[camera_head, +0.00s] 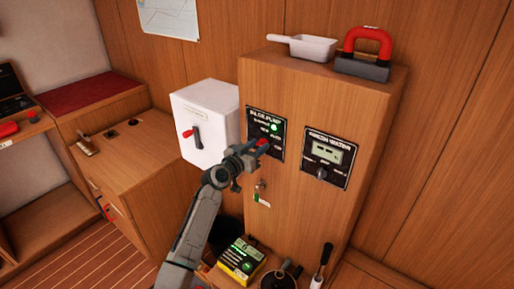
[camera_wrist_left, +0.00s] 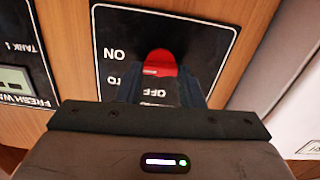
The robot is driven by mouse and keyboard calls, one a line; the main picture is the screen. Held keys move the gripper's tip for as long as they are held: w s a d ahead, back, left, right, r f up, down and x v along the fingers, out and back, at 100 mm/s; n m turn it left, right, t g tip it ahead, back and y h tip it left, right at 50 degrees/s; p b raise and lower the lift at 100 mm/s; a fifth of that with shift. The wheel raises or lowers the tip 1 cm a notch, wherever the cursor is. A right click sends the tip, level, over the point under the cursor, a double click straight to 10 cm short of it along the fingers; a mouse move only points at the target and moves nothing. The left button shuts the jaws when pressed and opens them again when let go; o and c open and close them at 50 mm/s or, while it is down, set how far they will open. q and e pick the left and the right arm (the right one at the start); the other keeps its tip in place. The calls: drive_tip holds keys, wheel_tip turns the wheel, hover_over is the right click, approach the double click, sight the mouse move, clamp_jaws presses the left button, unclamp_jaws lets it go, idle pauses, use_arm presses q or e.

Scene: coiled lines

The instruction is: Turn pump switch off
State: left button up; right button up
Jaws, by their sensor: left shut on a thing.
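The black bilge pump panel (camera_head: 254,117) is on the front of a wooden cabinet and has a lit green lamp (camera_head: 274,127). Its red pump switch (camera_head: 263,142) is at the lower part of the panel, partly hidden by my gripper. My left gripper (camera_head: 255,148) is at the panel. In the left wrist view the panel (camera_wrist_left: 112,25) appears upside down, with ON and OFF labels. There the red switch (camera_wrist_left: 160,62) sits between the fingers of my left gripper (camera_wrist_left: 160,90), which is shut on it. Which label the switch points to is unclear. My right gripper is not in view.
A fresh water tank panel (camera_head: 328,156) is to the right on the same cabinet. A white box (camera_head: 206,122) with a red-tipped lever is to the left. A scoop (camera_head: 305,46) and a red-handled tool (camera_head: 366,55) lie on top. A yellow-and-black box (camera_head: 240,259) is below.

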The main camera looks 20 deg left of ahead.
use_arm(q)
drive_tip(key=n, duration=0.7)
drive_tip(key=shift+a+n, duration=0.1)
drive_tip(key=shift+n, duration=0.2)
drive_tip(key=n+p, duration=0.1)
drive_tip(key=n, duration=0.3)
drive_tip(key=shift+f+n+p, duration=0.1)
drive_tip(key=shift+n+p, duration=0.2)
drive_tip(key=n+p, duration=0.1)
drive_tip(key=n, duration=0.3)
drive_tip(key=shift+f+n+p, duration=0.15)
drive_tip(key=shift+n+p, duration=0.15)
drive_tip(key=o, duration=1)
drive_tip(key=shift+a, duration=0.1)
drive_tip(key=b+v, duration=0.1)
drive_tip(key=v, duration=0.9)
drive_tip(key=shift+s+a, duration=0.1)
drive_tip(key=shift+s, duration=0.25)
